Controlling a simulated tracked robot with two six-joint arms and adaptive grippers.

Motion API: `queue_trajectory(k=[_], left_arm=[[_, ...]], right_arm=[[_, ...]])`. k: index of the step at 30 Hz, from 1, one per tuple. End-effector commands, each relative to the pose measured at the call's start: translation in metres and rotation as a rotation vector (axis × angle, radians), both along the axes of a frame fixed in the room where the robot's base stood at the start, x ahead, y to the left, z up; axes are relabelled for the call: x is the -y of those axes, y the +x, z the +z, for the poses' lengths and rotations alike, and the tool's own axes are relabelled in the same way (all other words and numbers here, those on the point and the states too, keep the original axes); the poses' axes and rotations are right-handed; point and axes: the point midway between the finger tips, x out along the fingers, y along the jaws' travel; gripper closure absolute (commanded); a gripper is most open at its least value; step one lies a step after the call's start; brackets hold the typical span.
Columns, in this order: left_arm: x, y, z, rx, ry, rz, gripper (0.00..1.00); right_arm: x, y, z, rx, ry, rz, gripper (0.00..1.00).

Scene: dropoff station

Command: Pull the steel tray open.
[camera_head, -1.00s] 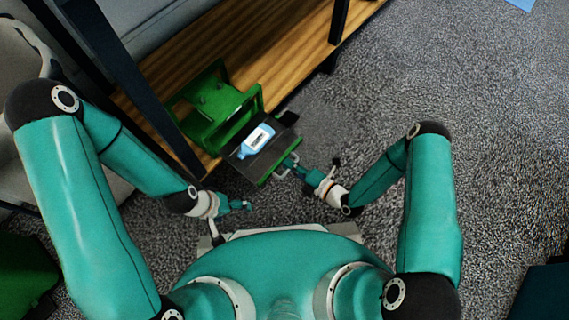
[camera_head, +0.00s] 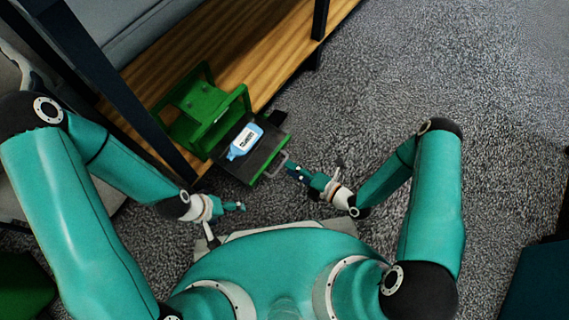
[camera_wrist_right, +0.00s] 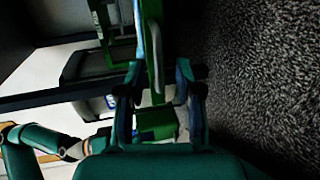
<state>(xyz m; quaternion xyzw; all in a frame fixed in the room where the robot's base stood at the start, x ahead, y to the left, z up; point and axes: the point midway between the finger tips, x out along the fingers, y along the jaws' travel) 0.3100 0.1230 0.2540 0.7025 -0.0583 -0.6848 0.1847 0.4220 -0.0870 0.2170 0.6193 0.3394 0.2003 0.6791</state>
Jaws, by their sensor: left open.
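The dark steel tray (camera_head: 268,150) sticks out of the front of a green frame (camera_head: 205,108) on the wooden shelf. A blue and white bottle (camera_head: 243,141) lies on it. The tray's grey handle (camera_head: 277,165) is at its front edge. My right gripper (camera_head: 292,170) is just to the right of the handle, with a small gap in the head view. In the right wrist view its two fingers (camera_wrist_right: 157,92) are spread apart, and a grey handle-like bar (camera_wrist_right: 155,45) shows beyond them. My left gripper (camera_head: 242,207) is open and empty, below and left of the tray.
The wooden shelf (camera_head: 275,62) has dark posts (camera_head: 318,20) at its edge. Grey carpet (camera_head: 380,90) lies open to the right of the tray. A green object (camera_head: 25,285) stands at the lower left and a dark teal one (camera_head: 535,285) at the lower right.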

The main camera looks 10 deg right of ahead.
Motion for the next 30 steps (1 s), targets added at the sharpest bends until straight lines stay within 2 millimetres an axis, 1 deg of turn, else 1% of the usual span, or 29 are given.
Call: queue_trajectory(k=[1,3,8,22,25,28,29,30], left_arm=[[0.0,0.0,0.0,0.0,0.0,0.0,0.13],[0.0,0.0,0.0,0.0,0.0,0.0,0.13],[0.0,0.0,0.0,0.0,0.0,0.0,0.13],[0.0,0.0,-0.001,0.0,0.0,0.0,0.13],[0.0,0.0,0.0,0.0,0.0,0.0,0.13],[0.0,0.0,0.001,0.0,0.0,0.0,0.13],[0.0,0.0,0.002,0.0,0.0,0.0,0.13],[0.0,0.0,0.003,0.0,0.0,0.0,0.13]], right_arm=[[0.007,-0.005,0.001,-0.002,-0.001,-0.005,0.65],[0.013,-0.011,0.003,-0.001,-0.001,-0.004,0.65],[0.02,-0.019,0.005,0.0,-0.001,-0.002,0.65],[0.02,-0.019,0.006,0.001,-0.001,0.0,0.65],[0.015,-0.019,0.008,0.006,-0.002,0.013,0.65],[0.008,-0.009,0.021,0.044,-0.02,0.053,0.65],[0.006,-0.004,0.028,0.063,-0.029,0.07,0.65],[0.001,0.002,0.039,0.089,-0.041,0.095,0.65]])
